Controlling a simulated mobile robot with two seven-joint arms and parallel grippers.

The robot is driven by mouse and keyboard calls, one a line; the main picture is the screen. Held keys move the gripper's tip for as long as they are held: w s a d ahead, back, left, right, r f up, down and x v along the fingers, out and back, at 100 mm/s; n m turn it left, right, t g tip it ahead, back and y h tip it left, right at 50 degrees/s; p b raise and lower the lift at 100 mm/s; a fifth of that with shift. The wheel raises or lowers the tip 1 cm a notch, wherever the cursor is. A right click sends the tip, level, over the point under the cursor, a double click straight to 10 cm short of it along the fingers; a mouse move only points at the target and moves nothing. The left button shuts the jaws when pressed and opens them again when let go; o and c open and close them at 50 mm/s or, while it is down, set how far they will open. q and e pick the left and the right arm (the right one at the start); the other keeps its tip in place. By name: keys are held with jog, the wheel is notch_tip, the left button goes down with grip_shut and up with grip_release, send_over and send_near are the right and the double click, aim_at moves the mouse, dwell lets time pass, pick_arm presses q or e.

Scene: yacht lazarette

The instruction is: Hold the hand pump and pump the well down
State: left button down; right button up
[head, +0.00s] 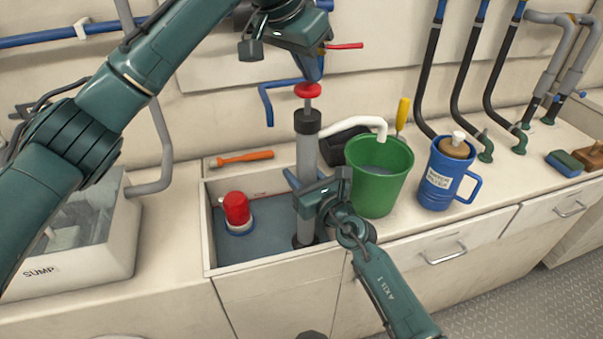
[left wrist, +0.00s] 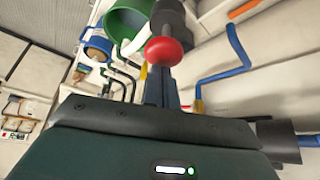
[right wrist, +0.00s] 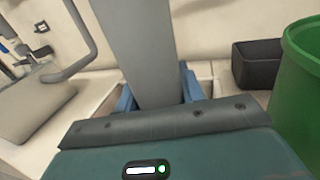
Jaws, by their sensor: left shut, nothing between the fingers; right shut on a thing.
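The hand pump has a grey barrel (head: 307,152) with a black collar and a short rod topped by a red knob (head: 308,91). It stands upright in the well (head: 212,245), an open box with shallow water. My right gripper (head: 306,192) is shut around the barrel; the right wrist view shows the barrel (right wrist: 138,45) between its blue fingers. My left gripper (head: 312,74) is shut and empty, its tips right at the top of the knob. The left wrist view shows the knob (left wrist: 164,51) just beyond the tips; I cannot tell whether they touch.
A red-topped float (head: 237,208) sits in the well. A green bucket (head: 378,180) stands right of the pump, a white spout (head: 362,124) over it. Further right is a blue jug (head: 440,180). A clear sump box (head: 85,235) is at left. An orange-handled tool (head: 242,158) lies behind.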

aim_at(307, 84)
pick_arm(q)
jog(key=shift+f, duration=1.55)
jog(key=shift+r, duration=2.4)
jog(key=shift+r, duration=2.55)
pick_arm(e)
jog(key=o, duration=1.2)
jog(key=shift+o, duration=0.2)
jog(key=shift+s, duration=0.1)
